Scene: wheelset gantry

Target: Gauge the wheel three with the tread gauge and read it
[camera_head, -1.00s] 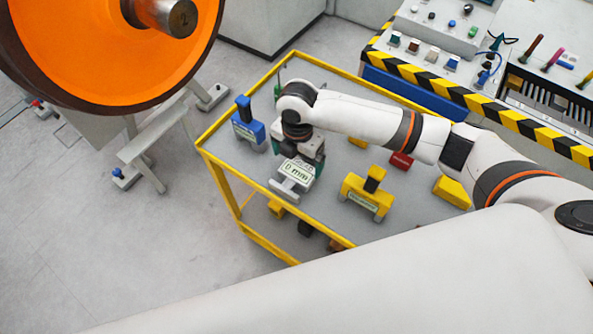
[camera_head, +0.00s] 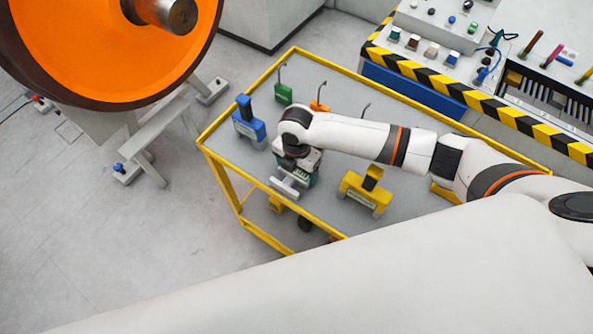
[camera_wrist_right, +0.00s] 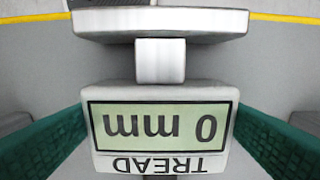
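The tread gauge (camera_head: 284,187) is at the left front of the cart top, partly hidden under my right gripper (camera_head: 300,172). In the right wrist view the gauge (camera_wrist_right: 160,145) shows upside down, with a green display reading 0 mm, the word TREAD and a pale crossbar. The two green fingers of my right gripper (camera_wrist_right: 160,122) stand spread on either side of its body; I cannot tell whether they touch it. A large orange wheel (camera_head: 110,45) with a dark rim and a steel axle end is at the upper left; its number is not readable. My left gripper is out of view.
The yellow-railed cart (camera_head: 225,121) also carries a blue gauge (camera_head: 249,127), a yellow gauge (camera_head: 364,192), a green item (camera_head: 283,94) and an orange one (camera_head: 319,106). A console with a striped edge (camera_head: 480,98) stands behind.

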